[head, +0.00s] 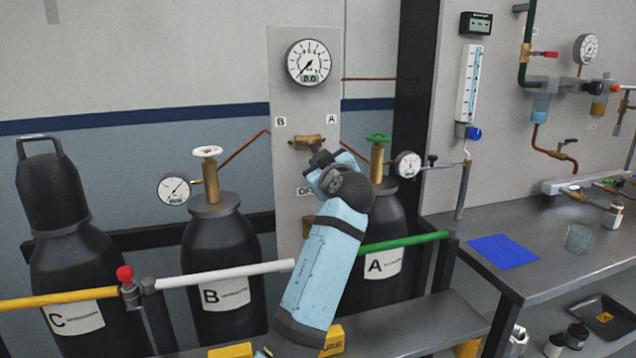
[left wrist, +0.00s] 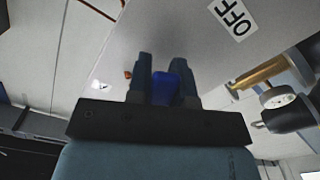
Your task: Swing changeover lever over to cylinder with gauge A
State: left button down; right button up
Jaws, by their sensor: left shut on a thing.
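A grey panel (head: 285,100) carries a brass changeover valve (head: 305,142) between a B label (head: 281,121) on the left and an A label (head: 332,117) on the right. An OFF label (head: 304,191) is below it, partly hidden. My left gripper (head: 322,158) is at the panel, just under the valve. In the left wrist view its fingers (left wrist: 163,85) are shut on the blue lever handle (left wrist: 164,90). The arm hides the lever in the head view. Cylinder A (head: 393,222), with its gauge (head: 408,164), stands right of my arm; cylinder B (head: 222,250) stands left. My right gripper is not in view.
A white bar (head: 225,274) and a green bar (head: 405,241) run before the cylinders. Cylinder C (head: 85,280) stands far left. A bench (head: 545,265) with a blue mat (head: 503,249) is at right. A large gauge (head: 308,62) sits atop the panel.

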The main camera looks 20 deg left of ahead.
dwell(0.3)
pick_arm(q)
jog(key=c, duration=1)
grip_release()
